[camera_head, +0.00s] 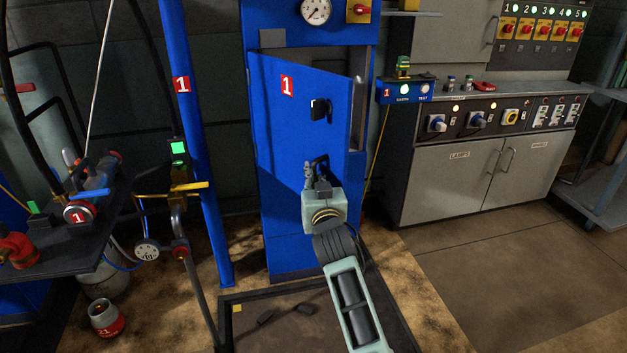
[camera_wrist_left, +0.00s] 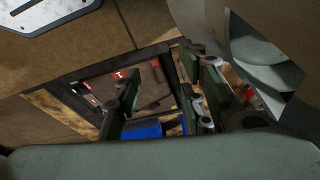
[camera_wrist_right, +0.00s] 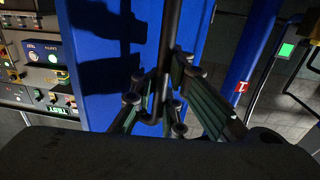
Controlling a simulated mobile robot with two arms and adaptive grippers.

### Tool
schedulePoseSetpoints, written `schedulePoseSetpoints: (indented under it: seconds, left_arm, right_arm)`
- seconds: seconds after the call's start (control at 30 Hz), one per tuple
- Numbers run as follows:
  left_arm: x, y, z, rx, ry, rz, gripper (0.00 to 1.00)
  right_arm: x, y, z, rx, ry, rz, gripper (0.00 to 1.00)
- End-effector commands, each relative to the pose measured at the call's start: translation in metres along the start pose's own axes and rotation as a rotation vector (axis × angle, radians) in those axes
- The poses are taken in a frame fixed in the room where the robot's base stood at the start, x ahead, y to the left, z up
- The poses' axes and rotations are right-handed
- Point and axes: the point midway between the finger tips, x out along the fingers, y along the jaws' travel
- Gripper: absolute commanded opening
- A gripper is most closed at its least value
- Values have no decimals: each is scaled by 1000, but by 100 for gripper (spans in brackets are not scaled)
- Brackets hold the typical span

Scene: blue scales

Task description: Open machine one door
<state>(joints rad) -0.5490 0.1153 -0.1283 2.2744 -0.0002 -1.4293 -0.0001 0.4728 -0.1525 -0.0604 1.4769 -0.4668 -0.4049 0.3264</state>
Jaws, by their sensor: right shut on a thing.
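The blue door (camera_head: 300,125) of machine one carries a red "1" label. It stands ajar, tilted out of its frame, with a dark gap along its right edge. A black latch (camera_head: 320,109) sits at its upper middle. My right gripper (camera_head: 318,172) is at the dark door handle (camera_head: 321,163) on the lower right of the door. In the right wrist view the fingers (camera_wrist_right: 160,105) are shut around the dark vertical bar of the handle (camera_wrist_right: 170,50). In the left wrist view my left gripper (camera_wrist_left: 160,95) has its fingers wide apart with nothing between them; it is outside the head view.
A blue post (camera_head: 195,140) and a bench with valves (camera_head: 75,262) stand left of the machine. A grey control cabinet (camera_head: 455,180) is at the right. A framed floor pit (camera_head: 300,300) lies before the door. Brown floor at the lower right is clear.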

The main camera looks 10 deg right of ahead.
Motion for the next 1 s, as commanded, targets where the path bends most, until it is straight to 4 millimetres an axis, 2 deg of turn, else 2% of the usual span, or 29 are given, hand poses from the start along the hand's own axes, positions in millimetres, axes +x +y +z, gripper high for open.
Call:
schedulePoseSetpoints:
  seconds: [0.03, 0.23, 0.63, 0.77, 1.0]
  left_arm:
    - [0, 0, 0, 0, 0, 0, 38]
    - [0, 0, 0, -1, 0, 0, 38]
    - [0, 1, 0, 2, -2, 1, 38]
    - [0, 0, 0, 1, -1, 1, 38]
    - [0, 0, 0, 1, -1, 1, 38]
  right_arm:
    - [-1, 6, 9, -10, -18, 11, 11]
    - [-1, 4, 6, -6, -12, 7, 29]
    - [-5, 2, 4, -1, -7, 3, 29]
    - [-20, 2, 4, -1, -7, 3, 29]
    - [-68, 2, 5, -1, -9, 4, 29]
